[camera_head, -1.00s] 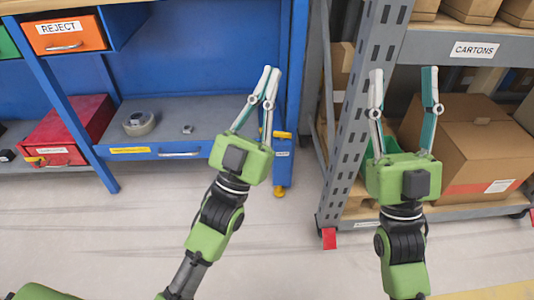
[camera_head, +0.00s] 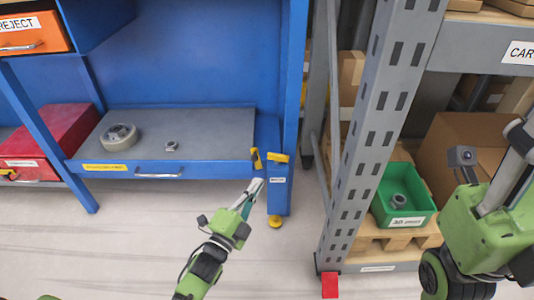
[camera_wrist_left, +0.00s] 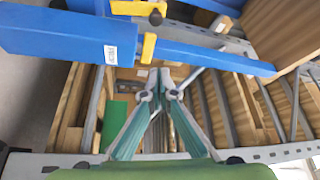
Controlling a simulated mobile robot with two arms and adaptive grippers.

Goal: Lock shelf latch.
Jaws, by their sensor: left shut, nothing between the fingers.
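The shelf latch shows as yellow parts on the blue bench's right front post. A short yellow piece (camera_head: 256,160) stands upright beside a yellow horizontal bar (camera_head: 278,157). In the left wrist view the upright yellow piece (camera_wrist_left: 148,48) and the yellow bar (camera_wrist_left: 136,8) lie near the top, with a dark round pivot between them. My left gripper (camera_head: 258,182) is shut and empty, just below and in front of the latch, apparently not touching it. It also shows in the left wrist view (camera_wrist_left: 160,76). My right gripper (camera_head: 520,130) is partly cut off at the right edge.
A grey perforated rack post (camera_head: 375,130) stands right of the latch. A green bin (camera_head: 405,215) sits on the rack's lower pallet. A tape roll (camera_head: 119,137) and a small nut (camera_head: 172,146) lie on the bench shelf. The floor in front is clear.

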